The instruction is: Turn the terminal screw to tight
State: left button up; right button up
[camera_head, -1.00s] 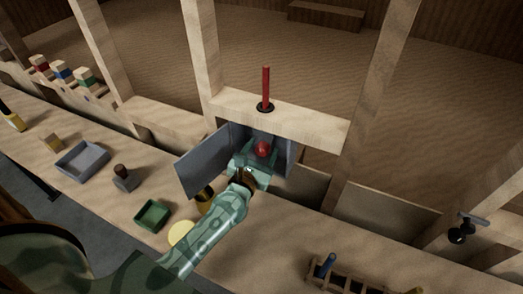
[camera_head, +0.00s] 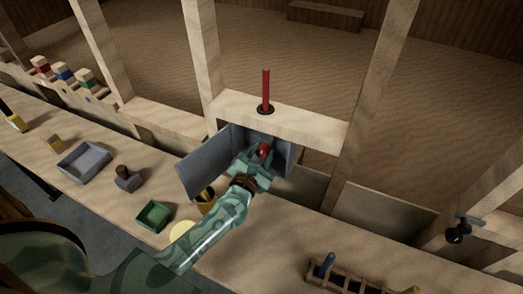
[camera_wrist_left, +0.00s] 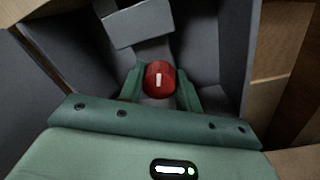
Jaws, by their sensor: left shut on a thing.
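The terminal screw shows as a red knob (camera_head: 264,149) inside an open grey box (camera_head: 285,160) under a wooden crossbeam. In the left wrist view the knob (camera_wrist_left: 159,79) carries a short pale mark that points nearly up and down. My left gripper (camera_head: 260,152) reaches into the box from the front. Its two green fingers (camera_wrist_left: 160,90) are shut on the knob's two sides, and they hide part of it in the head view. My right gripper is not in view.
The box's grey door (camera_head: 204,164) stands open to the left. A red rod (camera_head: 266,88) rises from the crossbeam above. The counter holds a grey tray (camera_head: 84,163), a green tray (camera_head: 153,215), a stamp-like block (camera_head: 126,178) and a wooden rack (camera_head: 348,277).

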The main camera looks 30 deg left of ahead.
pick_arm(q)
jog(key=m+p, duration=0.1)
jog(key=m, duration=0.3)
jog(key=shift+m+p, duration=0.3)
jog(key=shift+m, duration=0.1)
jog(key=m+p, duration=0.2)
jog(key=m, duration=0.3)
jog(key=shift+m+h, duration=0.3)
jog(key=shift+h, duration=0.1)
jog(key=m+p, duration=0.2)
jog(key=m, duration=0.3)
jog(key=shift+m, duration=0.3)
jog(key=shift+f+m+h+p, duration=0.15)
jog(key=shift+m+p, duration=0.2)
jog(key=shift+m, duration=0.85)
jog(key=shift+f+m+h+p, duration=0.15)
jog(key=shift+m+p, duration=0.15)
jog(key=shift+m, duration=0.9)
jog(key=o, duration=1)
jog(key=shift+r, duration=0.1)
jog(key=shift+c, duration=0.2)
jog(key=s+p, duration=0.1)
jog(key=s, duration=1.5)
jog(key=shift+s+d+f, duration=0.2)
jog(key=shift+d+f, duration=0.05)
jog(key=shift+f, duration=0.05)
